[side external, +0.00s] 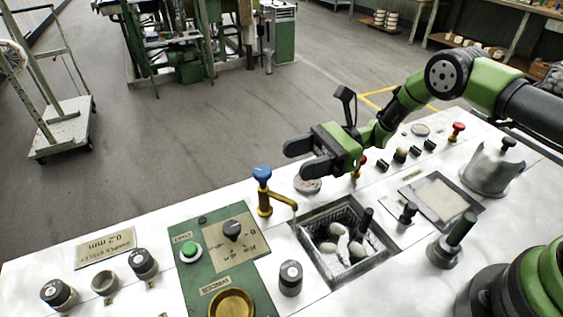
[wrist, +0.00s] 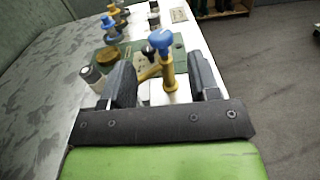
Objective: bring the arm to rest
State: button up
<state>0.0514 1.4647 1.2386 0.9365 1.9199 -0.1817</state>
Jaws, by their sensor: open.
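My gripper (side external: 300,158) is at the end of my green and black arm, held above the white bench top (side external: 230,195), up and to the right of the blue-knobbed brass tap (side external: 264,190) in the side view. Its two dark fingers are apart with nothing between them. In the wrist view, my gripper (wrist: 160,85) shows at the bottom, and the brass tap with its blue knob (wrist: 161,40) stands beyond, seen between the fingers. I cannot tell the exact gap between the fingers and the tap.
A basin (side external: 346,210) holding several pale cocoons and a dark handle is sunk in the bench below my gripper. Open floor (side external: 210,125) lies behind.

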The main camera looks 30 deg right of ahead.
jog(key=shift+d, duration=0.25)
jog(key=s+d+r+n+g+h, duration=0.1)
jog(key=s+r+n+h, duration=0.25)
jog(key=r, duration=0.45)
jog(key=s+d+r+n+g+h, duration=0.1)
jog(key=s+r+n+h, duration=0.3)
jog(key=r, duration=0.4)
jog(key=s+d+r+n+t+h, duration=0.3)
jog(key=s+d+t+h, duration=0.1)
jog(key=s, duration=0.3)
jog(key=s+d+r+n+t+h, duration=0.4)
jog(key=s+d, duration=0.1)
jog(key=s, duration=0.3)
jog(key=shift+s+d+t, duration=0.2)
jog(key=shift+d+t, duration=0.1)
